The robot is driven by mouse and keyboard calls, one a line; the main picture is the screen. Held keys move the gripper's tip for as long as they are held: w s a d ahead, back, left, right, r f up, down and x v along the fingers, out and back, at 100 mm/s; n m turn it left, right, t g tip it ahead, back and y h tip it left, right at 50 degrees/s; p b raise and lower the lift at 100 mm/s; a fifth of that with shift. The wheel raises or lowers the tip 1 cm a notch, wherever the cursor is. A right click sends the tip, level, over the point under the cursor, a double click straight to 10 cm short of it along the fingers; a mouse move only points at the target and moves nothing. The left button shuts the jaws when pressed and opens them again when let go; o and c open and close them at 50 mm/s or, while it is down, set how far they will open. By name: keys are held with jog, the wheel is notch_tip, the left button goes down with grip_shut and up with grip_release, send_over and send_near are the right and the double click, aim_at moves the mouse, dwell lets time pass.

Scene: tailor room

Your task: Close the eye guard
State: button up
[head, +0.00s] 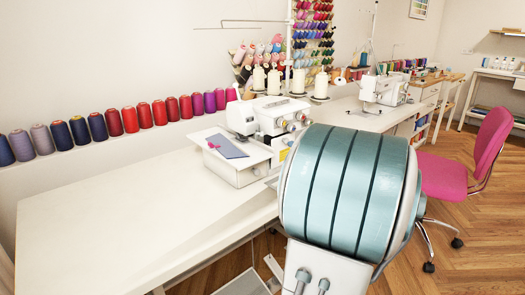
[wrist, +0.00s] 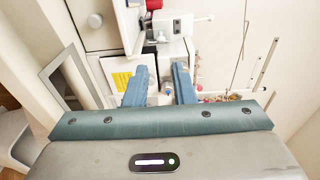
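A white overlocker-style sewing machine (head: 268,120) stands on the long white table, with a blue-grey cloth piece (head: 226,146) and a pink item (head: 213,142) on its front plate. In the wrist view, white machine parts (wrist: 168,24) show close up beyond my fingers. I cannot make out the eye guard clearly in either view, nor tell how far it is open. My gripper (wrist: 160,68) has its two blue fingers apart, with no object visibly held between them. It points toward the machine. In the head view my large teal arm link hides the gripper and part of the machine's right side.
The white table (head: 110,220) is clear left of the machine. Thread spools (head: 130,118) line the wall ledge. White thread cones (head: 297,80) stand behind the machine. A second machine (head: 383,90) is farther back. A pink chair (head: 480,150) stands at the right.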

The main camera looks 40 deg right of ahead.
send_near(261, 135)
jog(key=w, duration=0.8)
jog(key=shift+d+f, duration=0.1)
jog(key=shift+d, duration=0.25)
jog(key=shift+c, duration=0.2)
jog(key=shift+b, duration=0.3)
grip_shut()
